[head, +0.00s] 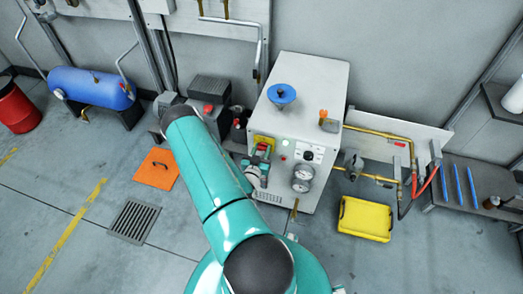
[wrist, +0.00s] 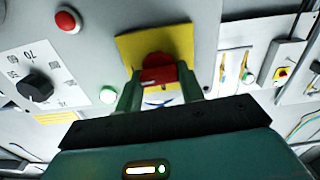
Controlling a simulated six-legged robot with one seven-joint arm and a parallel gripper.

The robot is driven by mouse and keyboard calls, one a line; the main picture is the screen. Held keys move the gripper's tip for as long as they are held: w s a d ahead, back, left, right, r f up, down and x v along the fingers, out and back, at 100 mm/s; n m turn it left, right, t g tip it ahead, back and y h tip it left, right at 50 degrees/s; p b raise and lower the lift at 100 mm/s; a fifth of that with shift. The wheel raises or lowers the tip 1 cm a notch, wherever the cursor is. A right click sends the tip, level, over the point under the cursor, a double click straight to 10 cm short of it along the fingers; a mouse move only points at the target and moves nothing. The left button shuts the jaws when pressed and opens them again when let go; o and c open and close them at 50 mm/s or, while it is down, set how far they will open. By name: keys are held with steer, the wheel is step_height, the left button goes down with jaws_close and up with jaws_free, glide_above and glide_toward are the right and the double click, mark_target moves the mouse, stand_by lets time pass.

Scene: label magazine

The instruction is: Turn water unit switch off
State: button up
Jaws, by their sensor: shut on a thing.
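The water unit (head: 312,82) is a light grey cabinet in the middle of the head view. On its front is a yellow plate (head: 264,141) with a red switch (head: 262,148). In the wrist view the yellow plate (wrist: 128,48) and red switch (wrist: 158,68) are straight ahead. My gripper (wrist: 159,84) has its two green fingers on either side of the red switch and is shut on it. In the head view my gripper (head: 260,160) is at the cabinet's front left, partly covering the switch. The switch's exact turn angle is hard to tell.
Beside the switch are a green light (wrist: 108,96), a red button (wrist: 67,20) and a black dial (wrist: 36,88). A yellow case (head: 365,218) and an orange panel (head: 158,169) lie on the floor. Yellow pipes (head: 380,133) run at right.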

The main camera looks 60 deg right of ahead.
steer(key=n, duration=0.4)
steer(key=shift+w+a+n, duration=0.1)
steer(key=shift+n, duration=0.3)
steer(key=n, duration=0.4)
steer(key=shift+f, duration=0.1)
steer(key=n, duration=0.5)
steer(key=shift+f+n, duration=0.15)
steer(key=shift+n, duration=1.65)
steer(key=o, duration=1)
